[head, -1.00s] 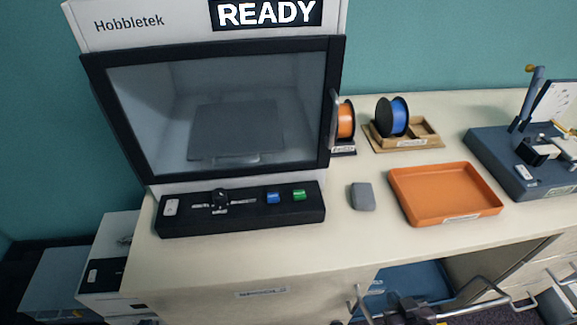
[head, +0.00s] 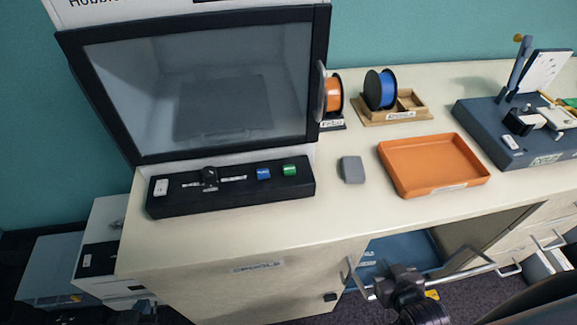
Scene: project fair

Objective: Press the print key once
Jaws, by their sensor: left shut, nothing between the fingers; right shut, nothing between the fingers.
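The Hobbletek printer (head: 322,60) stands on the bench with its dark-framed door shut. Its black control strip (head: 228,201) carries a blue key (head: 263,173) and, to the right of it, a green key (head: 290,170). The labels on both keys are too small to read, so I cannot tell which is the print key. My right gripper (head: 383,287) is shut and empty, low in front of the bench, well below and right of the keys.
The strip also has a slider knob (head: 209,176) and a white switch (head: 161,187). Right of it on the bench (head: 330,220) are a grey block (head: 352,169), an orange tray (head: 432,185), orange (head: 334,94) and blue (head: 388,89) spools, and a blue-grey fixture (head: 490,135). Metal handles (head: 480,270) jut out below.

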